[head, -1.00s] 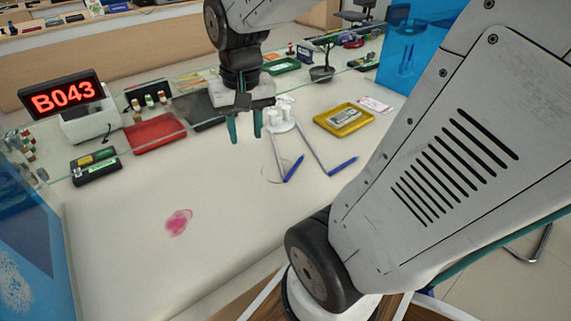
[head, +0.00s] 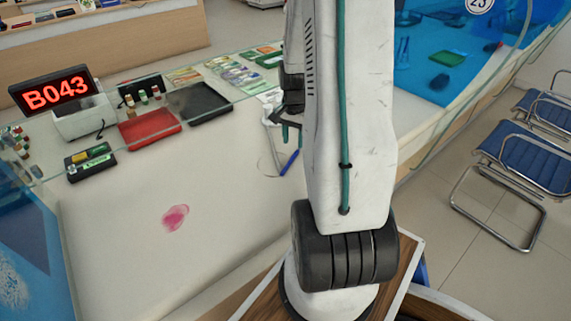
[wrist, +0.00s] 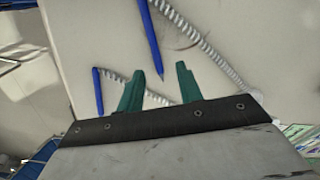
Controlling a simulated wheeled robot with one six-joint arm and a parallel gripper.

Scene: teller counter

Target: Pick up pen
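A blue pen (head: 289,162) lies on the white counter just left of my arm in the head view. In the wrist view, one blue pen (wrist: 151,38) has its lower tip between my fingertips in the picture, but I cannot tell the height gap. A second blue pen (wrist: 98,90) shows left of the fingers; in the head view my arm hides the other pen. My gripper (wrist: 158,80) is open, its teal fingers apart with nothing held. It also shows, partly hidden by my arm, in the head view (head: 291,132).
Coiled cords (wrist: 205,45) run near the pens. A red tray (head: 150,128), a black tray (head: 205,103) and a B043 display (head: 53,92) stand at the back left. A pink stain (head: 175,217) marks the clear front counter. Blue chairs (head: 535,160) stand at right.

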